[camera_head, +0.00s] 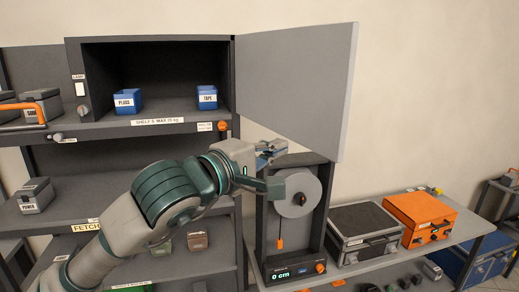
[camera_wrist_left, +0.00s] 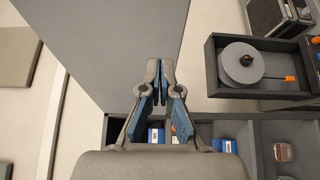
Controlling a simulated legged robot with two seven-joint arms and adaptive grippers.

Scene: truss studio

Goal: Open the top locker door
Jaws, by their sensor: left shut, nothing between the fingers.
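The top locker (camera_head: 150,62) is an open dark grey compartment in the head view. Its grey door (camera_head: 295,85) stands swung wide out to the right of the opening, and the inside shows. The door also shows as a large grey panel in the left wrist view (camera_wrist_left: 120,40). My left gripper (camera_head: 272,148) is just below the door's lower edge, near the hinge side. In the left wrist view (camera_wrist_left: 160,68) its fingers are shut with nothing between them, in front of the panel. I cannot tell whether they touch it. My right gripper is not in view.
Two blue bins (camera_head: 127,101) (camera_head: 207,97) stand inside the locker. A frame with a grey disc (camera_head: 298,192) stands right beside my gripper. A black case (camera_head: 363,230) and an orange case (camera_head: 420,216) sit on a shelf to the right. Wall space right of the door is free.

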